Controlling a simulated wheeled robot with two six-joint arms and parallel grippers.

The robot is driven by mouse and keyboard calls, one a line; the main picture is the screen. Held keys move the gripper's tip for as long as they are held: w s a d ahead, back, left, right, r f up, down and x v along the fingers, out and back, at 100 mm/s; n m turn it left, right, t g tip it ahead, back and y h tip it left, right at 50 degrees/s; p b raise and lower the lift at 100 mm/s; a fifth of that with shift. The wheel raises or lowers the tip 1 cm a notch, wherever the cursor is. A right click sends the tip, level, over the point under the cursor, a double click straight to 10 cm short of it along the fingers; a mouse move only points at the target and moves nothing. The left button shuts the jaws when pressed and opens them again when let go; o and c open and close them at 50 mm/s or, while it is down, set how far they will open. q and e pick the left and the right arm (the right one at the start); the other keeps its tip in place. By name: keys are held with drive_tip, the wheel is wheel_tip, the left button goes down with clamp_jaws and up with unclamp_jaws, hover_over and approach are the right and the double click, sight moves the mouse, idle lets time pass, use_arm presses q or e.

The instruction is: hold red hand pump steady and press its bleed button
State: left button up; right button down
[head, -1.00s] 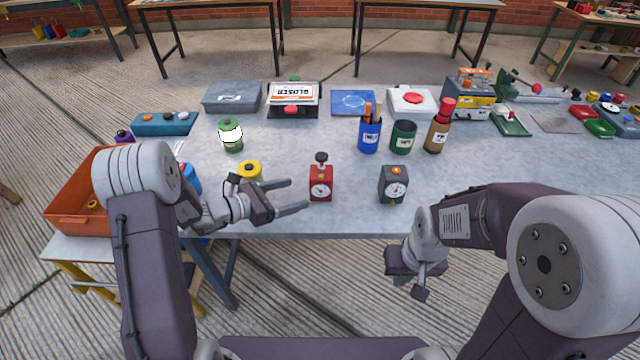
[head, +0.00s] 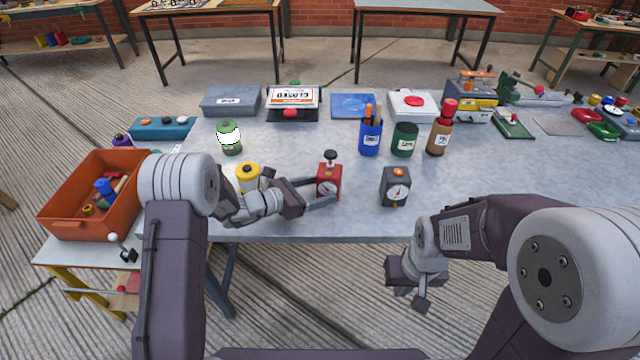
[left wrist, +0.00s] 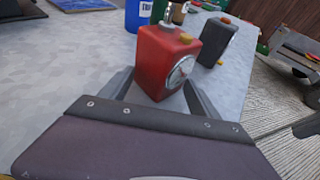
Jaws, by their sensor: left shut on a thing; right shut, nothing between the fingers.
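The red hand pump (head: 329,181) stands upright near the front edge of the table, with a black knob on top and a round white gauge on its front. In the left wrist view the red hand pump (left wrist: 162,62) sits between the fingers, with a small yellow button (left wrist: 186,38) on its upper part. My left gripper (head: 322,193) is shut on the pump's body from the left. It also shows in the left wrist view (left wrist: 160,88). My right gripper (head: 422,301) is shut and empty, low in front of the table edge, apart from the pump.
A dark grey gauge box (head: 394,187) with an orange button stands right of the pump. A yellow-topped container (head: 248,177) is close behind my left wrist. Blue, green and brown containers stand behind. An orange bin (head: 60,205) is at the left. The table's front right is clear.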

use_arm(q)
clamp_jaws()
drive_tip(key=c, duration=1.1)
unclamp_jaws()
drive_tip(key=o, duration=1.5)
drive_tip(key=shift+o, duration=0.2)
use_arm(e)
drive_tip(key=c, duration=2.1)
unclamp_jaws()
drive_tip(key=shift+c, duration=0.2)
